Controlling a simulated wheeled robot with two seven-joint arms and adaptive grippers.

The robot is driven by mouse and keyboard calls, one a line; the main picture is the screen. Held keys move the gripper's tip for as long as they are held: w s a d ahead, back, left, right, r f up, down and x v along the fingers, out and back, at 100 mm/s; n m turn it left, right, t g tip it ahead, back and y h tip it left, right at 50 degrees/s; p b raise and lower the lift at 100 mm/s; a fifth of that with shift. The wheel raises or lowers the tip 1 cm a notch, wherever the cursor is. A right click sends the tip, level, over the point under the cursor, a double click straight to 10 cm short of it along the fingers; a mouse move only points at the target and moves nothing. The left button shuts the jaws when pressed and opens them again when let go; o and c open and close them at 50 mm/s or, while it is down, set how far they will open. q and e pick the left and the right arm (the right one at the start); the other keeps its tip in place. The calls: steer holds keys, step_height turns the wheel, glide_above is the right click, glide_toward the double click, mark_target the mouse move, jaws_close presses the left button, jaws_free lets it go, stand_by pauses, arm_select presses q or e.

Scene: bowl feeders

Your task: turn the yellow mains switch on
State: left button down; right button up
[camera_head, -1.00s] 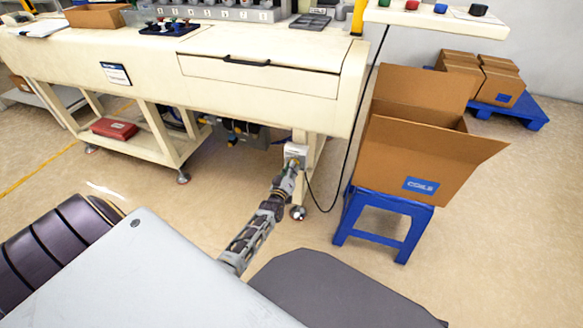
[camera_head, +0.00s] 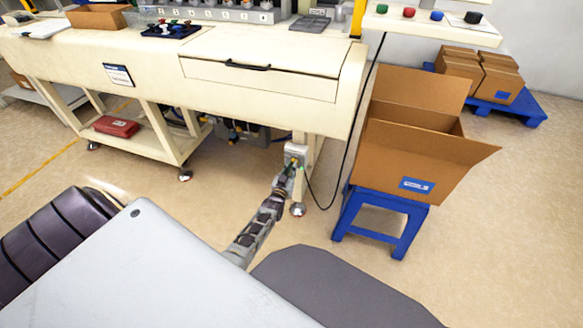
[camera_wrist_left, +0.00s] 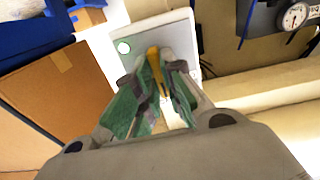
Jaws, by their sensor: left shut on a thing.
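The yellow mains switch (camera_wrist_left: 153,56) shows in the left wrist view as a yellow handle on a pale grey box with a round light-coloured spot beside it. The grey box (camera_head: 297,150) is on the bench leg below the drawer in the head view. My left gripper (camera_wrist_left: 158,75) is at the box, its green-padded fingers on either side of the yellow handle and shut on it. In the head view this gripper (camera_head: 287,172) is small, and the handle is hard to make out. My right gripper is in neither view.
A black cable (camera_head: 343,160) hangs to the right of the box. A blue stool (camera_head: 385,207) with an open cardboard box (camera_head: 405,150) stands to the right. The cream bench (camera_head: 150,65) overhangs the switch. A red case (camera_head: 116,126) lies on its lower shelf.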

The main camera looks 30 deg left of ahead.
arm_select(q)
steer(key=shift+m, duration=0.3)
steer(key=c, duration=1.5)
jaws_free()
steer(key=shift+v, duration=6)
steer(key=shift+f, duration=0.1)
